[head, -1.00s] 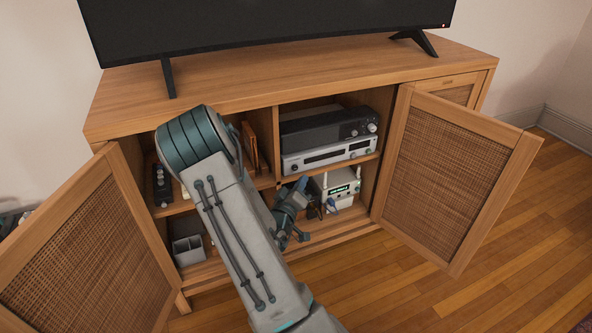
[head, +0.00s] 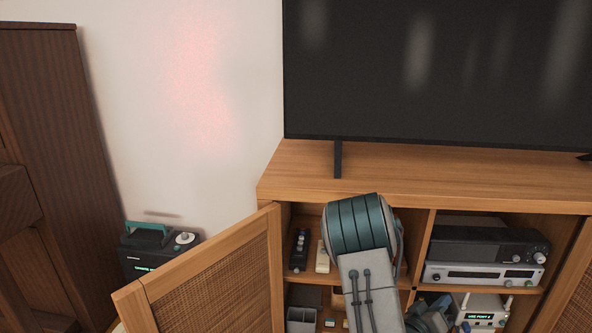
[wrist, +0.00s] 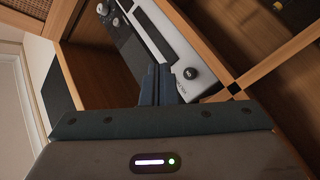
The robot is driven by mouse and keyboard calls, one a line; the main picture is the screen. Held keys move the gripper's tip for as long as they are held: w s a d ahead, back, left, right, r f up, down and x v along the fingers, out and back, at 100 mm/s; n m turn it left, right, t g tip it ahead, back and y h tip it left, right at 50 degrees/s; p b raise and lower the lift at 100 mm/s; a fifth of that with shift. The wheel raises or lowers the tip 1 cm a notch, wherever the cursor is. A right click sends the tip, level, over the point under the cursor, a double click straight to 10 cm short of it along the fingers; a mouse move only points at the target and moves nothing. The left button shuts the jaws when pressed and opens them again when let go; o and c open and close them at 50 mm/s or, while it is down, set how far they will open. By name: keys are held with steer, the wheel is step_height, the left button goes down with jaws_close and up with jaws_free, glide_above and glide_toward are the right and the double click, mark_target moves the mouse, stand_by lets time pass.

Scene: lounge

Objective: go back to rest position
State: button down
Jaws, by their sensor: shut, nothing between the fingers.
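My gripper (wrist: 158,84) shows in the wrist view with its two fingers together and nothing between them. In the head view my gripper (head: 432,314) is partly cut off at the bottom edge, in front of the open cabinet (head: 345,168). The fingers point toward the silver receiver (wrist: 166,40) and the black unit (wrist: 125,38) in the wrist view; I cannot tell the exact gap. My arm reaches up in front of the left compartment and hides part of it.
The left cabinet door (head: 215,285) stands open; part of the right door (head: 570,295) shows. A white router (head: 482,308) sits below the silver receiver (head: 480,274). The television (head: 440,75) stands on top. A black device (head: 155,252) stands left, near a dark wooden cupboard (head: 55,150).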

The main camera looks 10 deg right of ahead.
steer(key=w+a+r+g+y+p, duration=0.1)
steer(key=a+r+y+p, duration=0.6)
steer(key=a+r+p, duration=0.4)
steer(key=w+a+r+y+p, duration=0.1)
steer(key=a+r+y+p, duration=0.65)
steer(key=r, duration=0.65)
steer(key=s+a+r+n+g+p, duration=0.1)
steer(key=s+a+r+p, duration=0.3)
steer(key=s+r+p, duration=0.4)
steer(key=s+a+r+n+g+y+p, duration=0.1)
steer(key=s+a+r+g+p, duration=0.3)
steer(key=s+r+p, duration=0.4)
steer(key=a+v, duration=0.1)
steer(key=v, duration=0.6)
steer(key=shift+w, duration=0.1)
